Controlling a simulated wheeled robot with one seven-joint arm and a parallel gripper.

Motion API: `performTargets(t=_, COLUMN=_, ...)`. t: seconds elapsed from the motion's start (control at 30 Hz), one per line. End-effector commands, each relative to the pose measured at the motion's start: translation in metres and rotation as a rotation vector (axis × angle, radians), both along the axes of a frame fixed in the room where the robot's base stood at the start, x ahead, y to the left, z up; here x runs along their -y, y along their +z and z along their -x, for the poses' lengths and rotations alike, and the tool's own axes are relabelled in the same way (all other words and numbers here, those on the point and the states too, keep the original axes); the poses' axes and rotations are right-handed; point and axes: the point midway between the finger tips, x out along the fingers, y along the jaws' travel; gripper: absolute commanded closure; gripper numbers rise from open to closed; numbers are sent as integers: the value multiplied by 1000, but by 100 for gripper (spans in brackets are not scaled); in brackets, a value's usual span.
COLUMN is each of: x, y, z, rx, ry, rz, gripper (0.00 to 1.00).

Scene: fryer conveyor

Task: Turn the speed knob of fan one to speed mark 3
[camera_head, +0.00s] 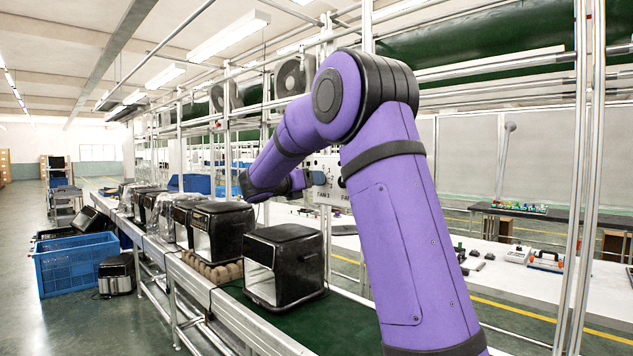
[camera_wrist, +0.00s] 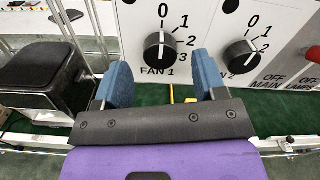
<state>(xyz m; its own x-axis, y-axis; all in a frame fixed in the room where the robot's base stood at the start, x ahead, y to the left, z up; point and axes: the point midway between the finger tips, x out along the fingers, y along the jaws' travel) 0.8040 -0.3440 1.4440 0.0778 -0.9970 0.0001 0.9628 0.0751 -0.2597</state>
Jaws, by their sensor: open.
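The control panel (camera_head: 325,168) stands behind the conveyor, partly hidden by my arm in the head view. In the wrist view, the black fan 1 knob (camera_wrist: 160,46) sits on the white panel above the label FAN 1. Marks 0, 1, 2 and 3 run from its top around its right side. Its white pointer line looks turned up towards 0. My gripper (camera_wrist: 160,66) is open and empty, its blue fingers apart to the lower left and lower right of this knob. I cannot tell whether they touch the panel. In the head view, my gripper (camera_head: 300,181) is at the panel.
The fan 2 knob (camera_wrist: 241,53) is close to the right finger. A red switch (camera_wrist: 313,54) is farther right. Black air fryers (camera_head: 285,266) stand on the green conveyor (camera_head: 330,320). A blue crate (camera_head: 78,265) is at left.

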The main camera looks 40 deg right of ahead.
Motion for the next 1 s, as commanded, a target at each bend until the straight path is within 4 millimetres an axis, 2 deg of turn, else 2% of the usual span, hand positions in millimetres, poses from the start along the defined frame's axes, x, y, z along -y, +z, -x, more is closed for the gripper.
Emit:
performTargets(t=0.1, x=16, y=0, z=-1, rx=0, ry=-2, rz=1, gripper=35)
performTargets(t=0.2, x=24, y=0, z=-2, rx=0, ry=0, rz=0, gripper=35)
performTargets(t=0.57, x=29, y=0, z=-2, rx=0, ry=0, rz=0, gripper=35)
performTargets(t=0.6, x=29, y=0, z=-2, rx=0, ry=0, rz=0, gripper=38)
performTargets(t=0.8, x=29, y=0, z=-2, rx=0, ry=0, rz=0, gripper=84)
performTargets(t=1.0, x=29, y=0, z=-2, rx=7, ry=1, rz=-1, gripper=85)
